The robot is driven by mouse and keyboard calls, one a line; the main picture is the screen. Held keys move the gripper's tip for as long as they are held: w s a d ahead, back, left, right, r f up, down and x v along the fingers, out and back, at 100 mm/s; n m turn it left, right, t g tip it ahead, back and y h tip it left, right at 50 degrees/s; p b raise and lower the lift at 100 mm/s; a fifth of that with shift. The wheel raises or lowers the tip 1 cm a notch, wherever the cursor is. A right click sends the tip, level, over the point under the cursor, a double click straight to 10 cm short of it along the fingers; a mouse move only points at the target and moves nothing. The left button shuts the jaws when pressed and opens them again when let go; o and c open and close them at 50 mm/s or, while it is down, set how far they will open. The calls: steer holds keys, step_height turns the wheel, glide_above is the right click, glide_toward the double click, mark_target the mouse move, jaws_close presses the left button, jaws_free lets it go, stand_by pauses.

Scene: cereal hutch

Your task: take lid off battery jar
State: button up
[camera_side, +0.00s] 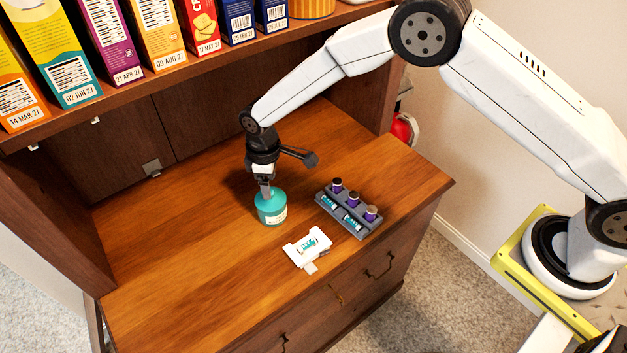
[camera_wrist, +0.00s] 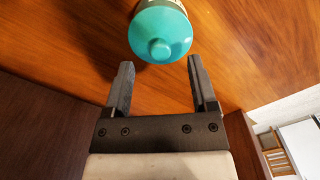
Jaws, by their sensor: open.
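The battery jar (camera_side: 271,212) stands upright on the wooden counter, with a label on its front. Its teal lid (camera_side: 270,197) is on top; in the wrist view the lid (camera_wrist: 160,36) shows a round knob in its middle. My gripper (camera_side: 266,188) points down at the jar in the side view. In the wrist view my gripper (camera_wrist: 159,84) is open, with nothing between its fingers, and the lid lies just beyond the fingertips. In the side view the fingers overlap the lid's top, and I cannot tell whether they touch it.
A grey rack (camera_side: 349,214) with purple-and-dark bottles and batteries stands right of the jar. A white device (camera_side: 307,246) with a battery lies in front. Cereal boxes (camera_side: 155,38) line the shelf above. The counter's left part (camera_side: 170,255) is clear.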

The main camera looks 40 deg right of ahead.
mark_target(278, 199)
steer(key=shift+f, duration=1.75)
jaws_close()
